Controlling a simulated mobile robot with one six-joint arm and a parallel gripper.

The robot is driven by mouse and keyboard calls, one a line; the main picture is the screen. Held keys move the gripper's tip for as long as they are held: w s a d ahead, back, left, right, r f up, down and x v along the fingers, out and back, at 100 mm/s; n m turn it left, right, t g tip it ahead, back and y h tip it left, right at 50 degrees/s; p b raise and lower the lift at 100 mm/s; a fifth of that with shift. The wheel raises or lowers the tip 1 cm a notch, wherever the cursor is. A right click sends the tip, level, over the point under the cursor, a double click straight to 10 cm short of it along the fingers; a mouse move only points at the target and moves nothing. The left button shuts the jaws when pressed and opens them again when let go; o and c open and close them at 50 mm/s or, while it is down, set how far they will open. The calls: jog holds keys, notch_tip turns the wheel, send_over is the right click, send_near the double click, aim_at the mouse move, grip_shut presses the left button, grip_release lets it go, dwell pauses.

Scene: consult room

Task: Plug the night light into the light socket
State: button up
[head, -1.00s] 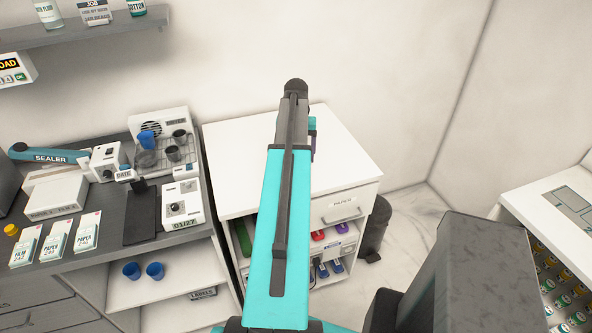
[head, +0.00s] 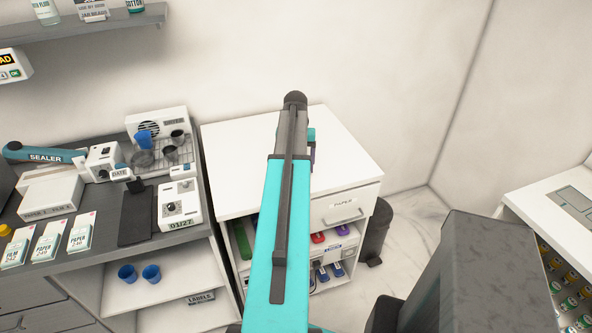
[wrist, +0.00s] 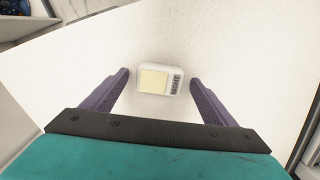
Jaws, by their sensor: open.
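The night light (wrist: 160,78) shows in the wrist view as a small white block with a pale yellow panel and a dark "NIGHT" label. It lies on the white cabinet top (wrist: 70,70). My gripper (wrist: 160,80) is open, its two purple fingers on either side of the night light, with gaps between. I cannot tell how far above the top the fingertips are. In the head view my arm hides the night light and most of my gripper. I cannot make out the light socket in any view.
The white cabinet (head: 235,165) has a paper drawer and shelves of coloured items below. To its left, a grey counter (head: 95,240) holds a sealer, a cup rack and paper boxes. A dark bin (head: 375,235) stands at its right. A wall shelf (head: 80,33) is at upper left.

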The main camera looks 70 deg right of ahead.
jog(key=c, duration=1.2)
jog(key=shift+o, duration=0.2)
jog(key=shift+r, duration=0.1)
jog(key=shift+r+p, duration=1)
jog(key=shift+r, duration=0.45)
jog(key=s+a+r+p, duration=0.1)
jog(key=s+a, duration=0.1)
jog(key=a, duration=0.5)
jog(key=s+a+r+p, duration=0.1)
jog(key=s+a+p, duration=0.1)
jog(key=a, duration=0.6)
jog(key=shift+s, duration=0.45)
jog(key=shift+a, duration=0.15)
jog(key=shift+s, duration=0.1)
